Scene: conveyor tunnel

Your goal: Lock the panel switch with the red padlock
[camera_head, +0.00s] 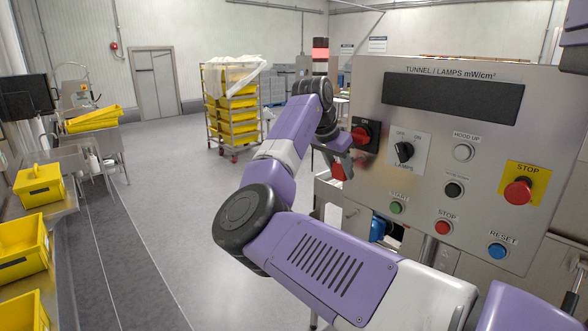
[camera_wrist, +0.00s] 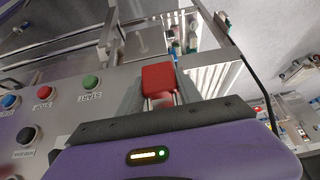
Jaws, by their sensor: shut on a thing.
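The panel switch (camera_head: 361,136) is a red rotary knob on a black plate marked ON, at the left edge of the grey control panel in the head view. My gripper (camera_head: 338,160) is just left of and below it, mostly edge-on and partly hidden by my arm. It is shut on the red padlock (camera_head: 337,173), which hangs below the switch's level, apart from the panel as far as I can tell. In the wrist view the red padlock body (camera_wrist: 158,78) points away from my gripper (camera_wrist: 164,98), with its silver shackle nearer the palm. The switch is not clearly visible there.
The control panel (camera_head: 385,180) carries a lamp selector (camera_head: 404,151), a green START button (camera_head: 396,208), a red STOP button (camera_head: 442,228) and a yellow-backed emergency stop (camera_head: 518,191). A rack of yellow crates (camera_head: 236,110) stands behind. The floor to the left is open.

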